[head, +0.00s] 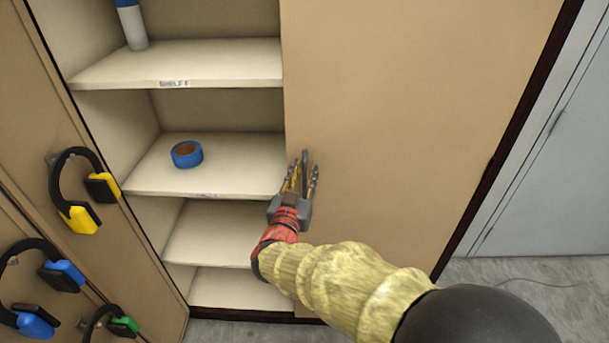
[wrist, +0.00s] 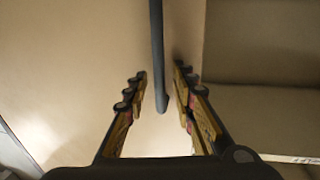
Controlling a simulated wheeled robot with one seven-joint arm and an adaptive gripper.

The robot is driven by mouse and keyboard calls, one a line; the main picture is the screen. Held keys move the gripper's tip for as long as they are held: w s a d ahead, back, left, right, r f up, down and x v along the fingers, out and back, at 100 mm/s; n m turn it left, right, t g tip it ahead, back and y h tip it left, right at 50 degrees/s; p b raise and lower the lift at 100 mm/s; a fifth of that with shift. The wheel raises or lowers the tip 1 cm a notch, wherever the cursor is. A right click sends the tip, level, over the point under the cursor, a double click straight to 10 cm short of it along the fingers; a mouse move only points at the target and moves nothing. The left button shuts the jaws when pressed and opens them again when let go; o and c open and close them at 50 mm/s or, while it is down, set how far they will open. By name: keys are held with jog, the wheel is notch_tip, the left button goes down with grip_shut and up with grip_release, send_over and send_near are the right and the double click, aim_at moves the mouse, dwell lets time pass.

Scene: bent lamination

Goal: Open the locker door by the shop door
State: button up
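The tan locker door (head: 410,110) on the right stands closed over its half of the locker. It also shows in the wrist view (wrist: 70,50). A dark upright bar handle (head: 304,158) sits near the door's left edge. In the wrist view the handle (wrist: 157,50) comes down between the two fingers, with a gap on each side. My gripper (head: 302,182) is at the handle's lower part, fingers pointing up at the door. In the wrist view my gripper (wrist: 160,92) is open, its fingers on either side of the bar and not closed on it.
The locker's left half is open, with several shelves (head: 205,62) holding a blue tape roll (head: 187,154) and a blue-and-white bottle (head: 132,25). Yellow (head: 78,218), blue and green ear defenders hang on the left panel. A grey door (head: 560,140) is at right; a cable (head: 540,282) lies on the floor.

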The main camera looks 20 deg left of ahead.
jog(key=c, duration=0.3)
grip_shut()
dwell(0.6)
